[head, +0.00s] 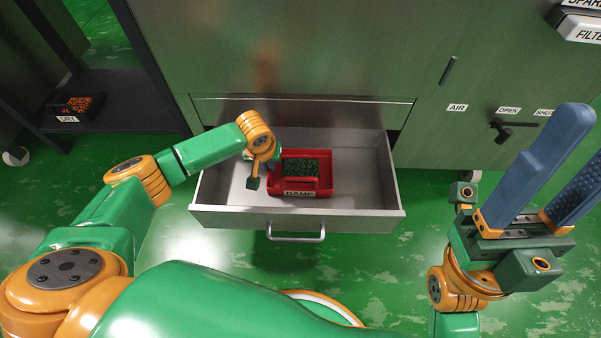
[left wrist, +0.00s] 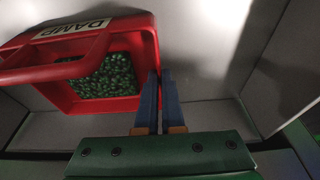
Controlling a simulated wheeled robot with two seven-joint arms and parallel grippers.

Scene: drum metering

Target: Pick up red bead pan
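The red bead pan (head: 328,176) sits in the open drawer. It has a raised handle bar, a DAMP label on its front and dark green beads inside. It also shows in the left wrist view (left wrist: 118,38). My left gripper (left wrist: 160,72) is at the pan's side wall, its blue fingers close together with a thin gap. The wall's edge runs in between the fingertips, so it looks closed on that wall. In the head view my wrist hides the fingers. My right gripper (head: 560,165) is raised at the right, empty, its blue fingers apart.
The grey drawer (head: 365,205) is pulled out of the cabinet (head: 300,50), with bare room right of the pan. A black tray of orange beads (head: 78,106) labelled DRY is on a dark shelf at left. A black valve handle (head: 503,130) sticks out at right.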

